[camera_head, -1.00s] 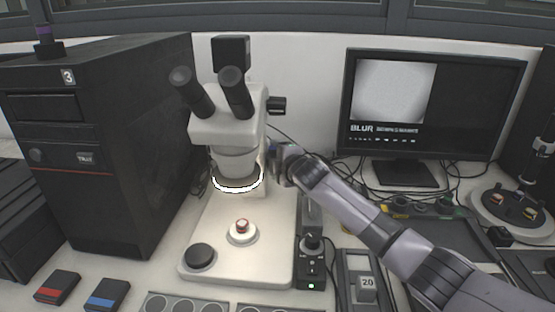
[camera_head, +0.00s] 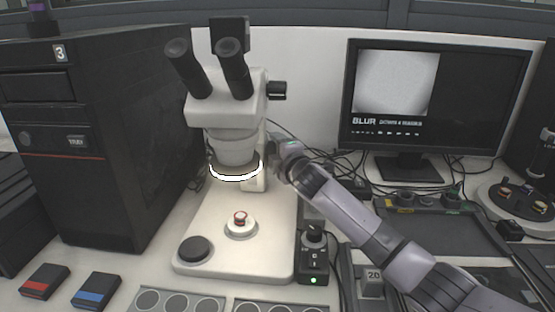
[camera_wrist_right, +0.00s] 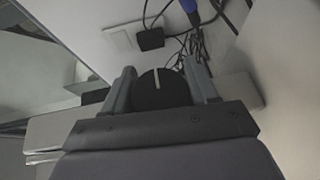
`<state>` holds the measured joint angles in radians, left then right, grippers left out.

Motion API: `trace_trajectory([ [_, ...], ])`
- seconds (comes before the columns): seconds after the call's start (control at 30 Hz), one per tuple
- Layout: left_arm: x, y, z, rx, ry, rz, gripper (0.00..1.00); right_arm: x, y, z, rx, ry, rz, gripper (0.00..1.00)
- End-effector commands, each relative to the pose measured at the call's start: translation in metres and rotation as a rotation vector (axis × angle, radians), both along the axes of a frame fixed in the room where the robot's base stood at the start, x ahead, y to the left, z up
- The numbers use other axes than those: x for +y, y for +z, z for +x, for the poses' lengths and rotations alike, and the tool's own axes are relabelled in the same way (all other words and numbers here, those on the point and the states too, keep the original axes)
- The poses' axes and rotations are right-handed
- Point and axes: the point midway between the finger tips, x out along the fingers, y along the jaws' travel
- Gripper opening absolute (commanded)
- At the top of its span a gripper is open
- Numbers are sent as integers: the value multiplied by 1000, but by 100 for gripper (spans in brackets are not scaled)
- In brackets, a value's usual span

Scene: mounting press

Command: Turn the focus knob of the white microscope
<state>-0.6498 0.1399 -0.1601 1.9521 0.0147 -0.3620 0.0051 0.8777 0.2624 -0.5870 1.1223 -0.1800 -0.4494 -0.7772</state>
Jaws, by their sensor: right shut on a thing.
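The white microscope (camera_head: 228,112) stands left of the middle, with black eyepieces and a lit white ring under its head. The right gripper is shut on this knob. In the head view the right gripper (camera_head: 277,165) reaches the right side of the microscope's column, and the knob is hidden there. My left gripper is not in view.
A monitor (camera_head: 436,105) at the right shows a blank grey picture with the word BLUR. A black computer tower (camera_head: 100,150) stands close at left. A small control box (camera_head: 314,258) with a green light stands beside the base. Cables (camera_head: 345,160) run behind my arm.

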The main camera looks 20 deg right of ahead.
Motion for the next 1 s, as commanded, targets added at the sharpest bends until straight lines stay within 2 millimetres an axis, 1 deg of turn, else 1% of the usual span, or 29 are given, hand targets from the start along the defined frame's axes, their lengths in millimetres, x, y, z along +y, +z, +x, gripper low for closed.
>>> trace_trajectory([
  [0.03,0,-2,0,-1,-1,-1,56,0,-2,0,-5,-1,-4,28],
  [0.33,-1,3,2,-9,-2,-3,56,-1,0,0,-8,-2,-5,28],
  [0.37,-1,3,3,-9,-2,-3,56,-1,0,0,-8,-2,-5,61],
  [0.4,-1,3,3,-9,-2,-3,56,-1,0,0,-7,-2,-5,74],
  [0.43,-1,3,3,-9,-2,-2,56,-1,0,0,-7,-2,-5,79],
  [0.77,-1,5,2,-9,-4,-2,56,-1,1,-2,-7,-1,-4,79],
  [0.87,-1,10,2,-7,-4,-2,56,-1,3,-7,-7,0,-3,79],
  [1.0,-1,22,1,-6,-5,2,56,-2,6,-21,-6,-1,-5,79],
])
